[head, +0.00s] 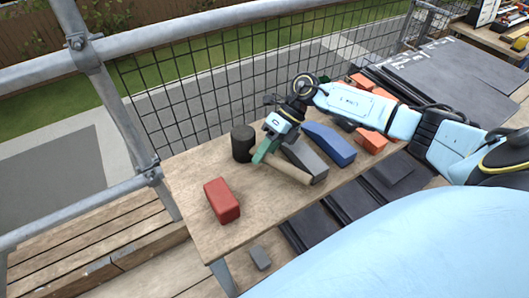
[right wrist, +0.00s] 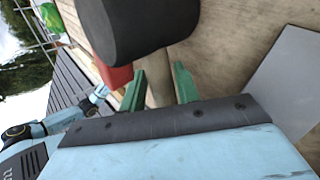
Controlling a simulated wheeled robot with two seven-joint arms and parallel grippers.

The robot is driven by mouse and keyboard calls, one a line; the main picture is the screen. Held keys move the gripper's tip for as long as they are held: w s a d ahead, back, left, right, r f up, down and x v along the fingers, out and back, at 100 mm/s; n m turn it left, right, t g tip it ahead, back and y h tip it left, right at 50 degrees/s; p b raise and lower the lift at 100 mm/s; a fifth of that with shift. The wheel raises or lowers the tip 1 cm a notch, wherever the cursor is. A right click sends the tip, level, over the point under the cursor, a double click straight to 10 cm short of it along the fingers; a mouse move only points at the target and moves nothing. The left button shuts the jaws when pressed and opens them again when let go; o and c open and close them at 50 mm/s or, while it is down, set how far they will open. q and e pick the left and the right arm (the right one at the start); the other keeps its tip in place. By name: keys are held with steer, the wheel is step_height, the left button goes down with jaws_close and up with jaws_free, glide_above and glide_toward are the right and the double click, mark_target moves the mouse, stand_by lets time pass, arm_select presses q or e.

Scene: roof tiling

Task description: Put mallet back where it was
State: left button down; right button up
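The mallet has a dark cylindrical head (head: 242,143) and a tan wooden handle (head: 289,168). It is at the bench's far side, its handle pointing toward the near right. I cannot tell whether its head touches the bench. My right gripper (head: 266,150) is shut on the handle close to the head. In the right wrist view, the green fingers of my right gripper (right wrist: 161,84) flank the handle (right wrist: 159,75), and the mallet head (right wrist: 135,25) fills the upper middle. My left gripper cannot be made out in either view.
A red block (head: 222,200) lies at the left of the wooden bench (head: 195,180). A grey block (head: 306,160) and a blue block (head: 329,143) lie beside the handle. Orange bricks (head: 371,140) and dark tiles (head: 352,200) are to the right. Mesh railing (head: 190,95) runs behind.

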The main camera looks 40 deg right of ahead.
steer(key=o, duration=0.3)
arm_select(q)
steer(key=s, duration=0.1)
steer(key=s+f, duration=0.1)
steer(key=s+p, duration=0.1)
steer(key=shift+s+a+f, duration=0.2)
steer(key=shift+s+a, duration=0.05)
steer(key=shift+a, duration=0.05)
arm_select(e)
steer(key=v, duration=1.2)
steer(key=shift+a+r, duration=0.1)
